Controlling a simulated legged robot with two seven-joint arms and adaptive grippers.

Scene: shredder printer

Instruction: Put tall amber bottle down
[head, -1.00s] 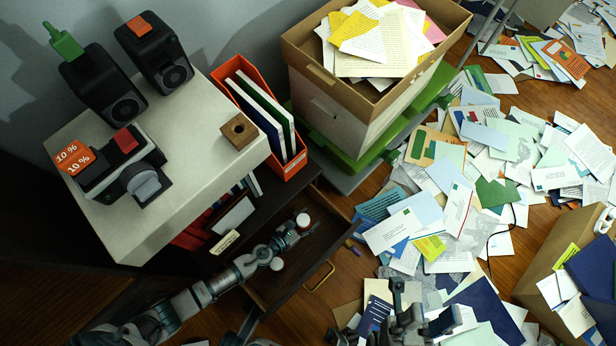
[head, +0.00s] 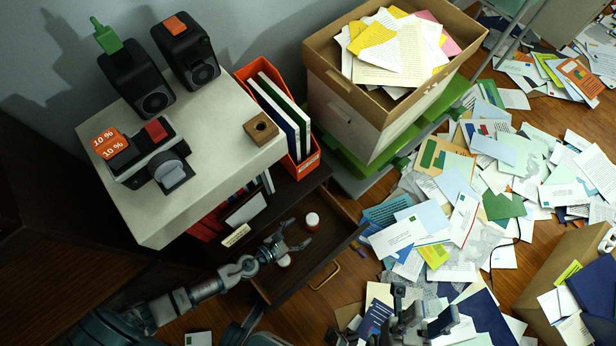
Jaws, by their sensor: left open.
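A bottle with a white cap and reddish-amber body (head: 312,222) stands in the open drawer (head: 335,238), near its back. My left gripper (head: 298,234) is open and empty just to the lower left of this bottle, with a small gap visible. A second white-capped container (head: 284,261) is in the drawer beneath the gripper, partly hidden by it. Which of the two is taller is hard to tell from above. My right gripper (head: 400,318) is at the bottom edge over scattered papers, and its jaws are unclear.
The pale cabinet top (head: 225,150) holds label printers and a wooden block (head: 261,128). An orange file holder (head: 308,163) and a paper-filled box (head: 345,105) stand behind the drawer. Papers cover the floor at right. The drawer's right part is clear.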

